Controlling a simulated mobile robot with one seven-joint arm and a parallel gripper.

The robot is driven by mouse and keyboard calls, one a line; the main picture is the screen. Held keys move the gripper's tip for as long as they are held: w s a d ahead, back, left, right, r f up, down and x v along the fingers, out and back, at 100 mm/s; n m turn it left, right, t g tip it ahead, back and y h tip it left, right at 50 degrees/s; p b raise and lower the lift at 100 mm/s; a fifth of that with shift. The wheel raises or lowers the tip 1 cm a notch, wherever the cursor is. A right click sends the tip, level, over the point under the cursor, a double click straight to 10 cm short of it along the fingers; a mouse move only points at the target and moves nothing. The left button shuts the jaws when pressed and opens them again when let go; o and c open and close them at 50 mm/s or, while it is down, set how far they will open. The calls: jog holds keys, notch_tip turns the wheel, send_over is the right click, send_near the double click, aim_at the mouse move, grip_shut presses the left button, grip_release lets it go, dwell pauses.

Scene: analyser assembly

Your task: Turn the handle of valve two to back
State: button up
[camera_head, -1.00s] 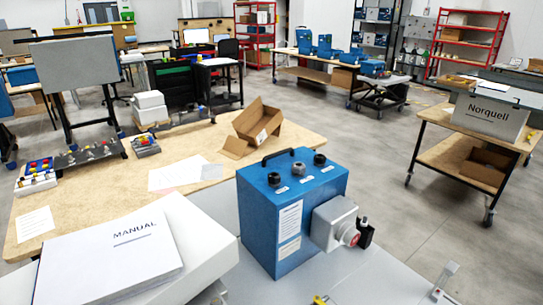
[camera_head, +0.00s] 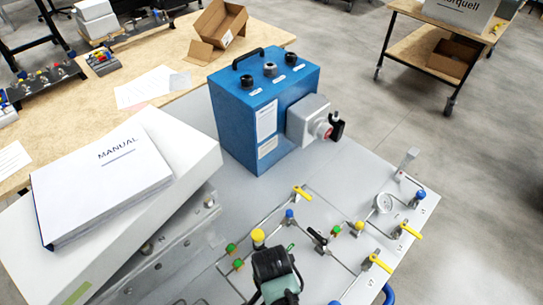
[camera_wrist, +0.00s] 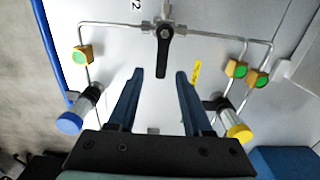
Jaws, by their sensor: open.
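In the wrist view, the black lever handle (camera_wrist: 164,52) of a valve sits on a pipe fitting at top centre, beside a label ending in 2. It points down the picture, towards my gripper (camera_wrist: 160,74). My gripper is open and empty, its two blue-grey fingers spread either side of the handle's lower end. I cannot tell whether they touch it or how high they are above it. In the head view, a black handle (camera_head: 318,237) shows on the panel just right of my gripper (camera_head: 272,264), whose fingertips are hidden there.
Blue (camera_wrist: 69,122) and yellow (camera_wrist: 239,133) knobs flank my fingers. A blue box (camera_head: 240,110) stands behind; a manual (camera_head: 100,185) lies on a white box at left.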

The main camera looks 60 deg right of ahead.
jog(key=shift+f, duration=0.8)
jog(key=shift+c, duration=0.2)
grip_shut()
